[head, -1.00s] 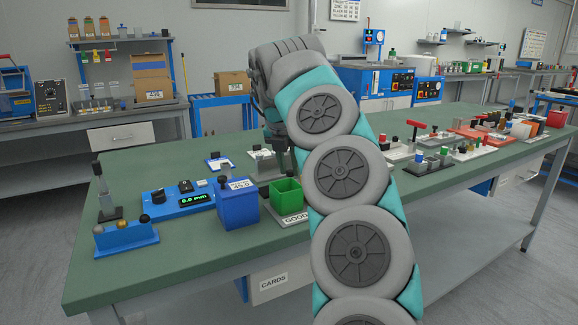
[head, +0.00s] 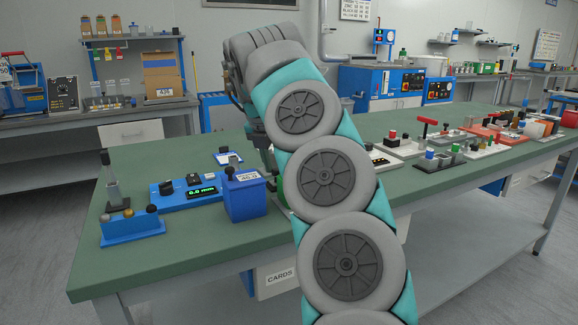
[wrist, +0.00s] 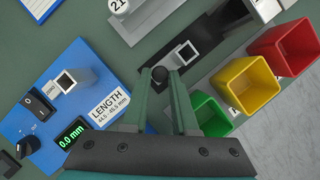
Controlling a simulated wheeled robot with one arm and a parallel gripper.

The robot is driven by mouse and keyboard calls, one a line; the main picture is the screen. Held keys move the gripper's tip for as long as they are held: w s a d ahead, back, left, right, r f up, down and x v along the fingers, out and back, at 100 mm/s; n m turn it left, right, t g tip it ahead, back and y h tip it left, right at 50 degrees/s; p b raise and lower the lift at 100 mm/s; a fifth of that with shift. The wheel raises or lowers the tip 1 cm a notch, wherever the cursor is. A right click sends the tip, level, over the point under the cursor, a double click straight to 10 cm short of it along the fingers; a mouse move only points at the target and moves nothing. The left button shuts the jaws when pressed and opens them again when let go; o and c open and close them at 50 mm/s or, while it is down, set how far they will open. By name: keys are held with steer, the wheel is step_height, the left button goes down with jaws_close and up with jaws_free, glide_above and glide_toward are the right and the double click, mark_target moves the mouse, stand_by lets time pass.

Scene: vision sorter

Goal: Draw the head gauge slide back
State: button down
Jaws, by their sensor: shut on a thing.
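Left of the fingers lies a blue length gauge (wrist: 85,100) reading 0.0 mm. Green (wrist: 210,113), yellow (wrist: 247,84) and red (wrist: 285,46) bins stand close on the right. A blue stand (head: 132,228) is at the bench's left end. Open green bench lies in front.

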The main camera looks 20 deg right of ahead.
steer(key=shift+a, duration=0.55)
steer(key=c, duration=0.7)
jaws_free()
steer(key=shift+a, duration=0.1)
steer(key=p+v, duration=0.1)
steer(key=v, duration=0.6)
steer(key=shift+s+r+p, duration=0.1)
steer(key=shift+r+p, duration=0.3)
